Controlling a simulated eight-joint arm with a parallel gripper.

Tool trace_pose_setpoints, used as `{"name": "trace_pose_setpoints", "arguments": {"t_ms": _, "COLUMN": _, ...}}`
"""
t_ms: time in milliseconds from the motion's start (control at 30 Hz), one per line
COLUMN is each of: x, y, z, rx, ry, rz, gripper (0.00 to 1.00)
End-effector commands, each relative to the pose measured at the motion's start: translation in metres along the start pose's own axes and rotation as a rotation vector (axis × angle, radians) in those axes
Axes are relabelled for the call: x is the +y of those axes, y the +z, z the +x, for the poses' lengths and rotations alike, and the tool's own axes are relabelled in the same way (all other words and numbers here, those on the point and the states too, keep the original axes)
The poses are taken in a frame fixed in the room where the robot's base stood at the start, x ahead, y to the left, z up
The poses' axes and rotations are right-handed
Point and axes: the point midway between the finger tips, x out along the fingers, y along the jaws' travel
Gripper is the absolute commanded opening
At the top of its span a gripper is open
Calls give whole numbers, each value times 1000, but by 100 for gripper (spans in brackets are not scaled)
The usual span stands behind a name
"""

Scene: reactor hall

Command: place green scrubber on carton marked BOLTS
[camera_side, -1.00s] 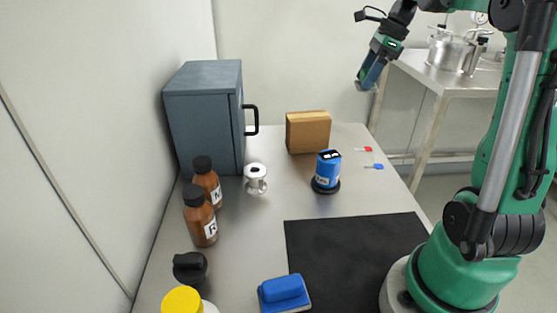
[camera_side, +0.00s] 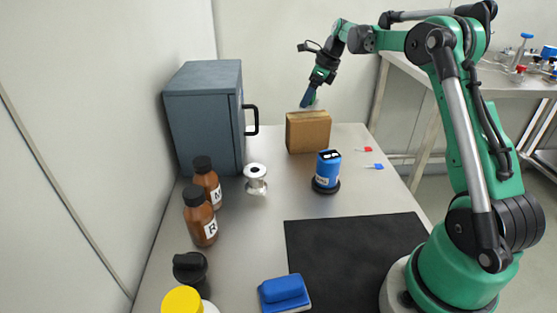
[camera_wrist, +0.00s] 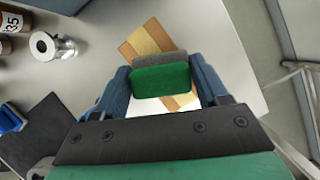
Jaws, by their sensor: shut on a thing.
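The green scrubber (camera_wrist: 162,80), with a grey pad along one side, sits between the two blue fingers of my gripper (camera_side: 308,98) in the wrist view. My gripper is shut on it. The brown carton (camera_side: 308,133) stands at the back of the table; no BOLTS marking is readable on the face I see. My gripper is just above the carton's top, and in the side view only a small pale part of the scrubber shows there. In the wrist view the carton (camera_wrist: 150,38) lies behind the scrubber, partly hidden. I cannot tell whether scrubber and carton touch.
A grey-blue cabinet (camera_side: 205,115) with a black handle stands left of the carton. A blue container (camera_side: 328,168), a silver spool-like part (camera_side: 256,180) and brown bottles (camera_side: 201,218) stand nearer. A blue-handled block (camera_side: 284,291) and a black mat (camera_side: 350,255) lie in front.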

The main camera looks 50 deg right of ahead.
Motion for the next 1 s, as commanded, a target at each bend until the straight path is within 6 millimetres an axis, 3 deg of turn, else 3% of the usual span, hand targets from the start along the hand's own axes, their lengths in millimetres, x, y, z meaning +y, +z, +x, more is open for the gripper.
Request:
{"name": "trace_pose_setpoints", "arguments": {"t_ms": 167, "x": 0, "y": -9, "z": 21, "rx": 0, "ry": 0, "rz": 0, "gripper": 17}}
{"name": "trace_pose_setpoints", "arguments": {"t_ms": 567, "x": 0, "y": -11, "z": 26, "rx": 0, "ry": 0, "rz": -1, "gripper": 17}}
{"name": "trace_pose_setpoints", "arguments": {"t_ms": 600, "x": 0, "y": -11, "z": 25, "rx": 0, "ry": 0, "rz": -1, "gripper": 75}}
{"name": "trace_pose_setpoints", "arguments": {"t_ms": 667, "x": 0, "y": -11, "z": 25, "rx": 0, "ry": 0, "rz": -1, "gripper": 92}}
{"name": "trace_pose_setpoints", "arguments": {"t_ms": 700, "x": 0, "y": -11, "z": 25, "rx": 0, "ry": 0, "rz": -1, "gripper": 98}}
{"name": "trace_pose_setpoints", "arguments": {"t_ms": 1000, "x": 0, "y": -10, "z": 24, "rx": 0, "ry": 0, "rz": -1, "gripper": 98}}
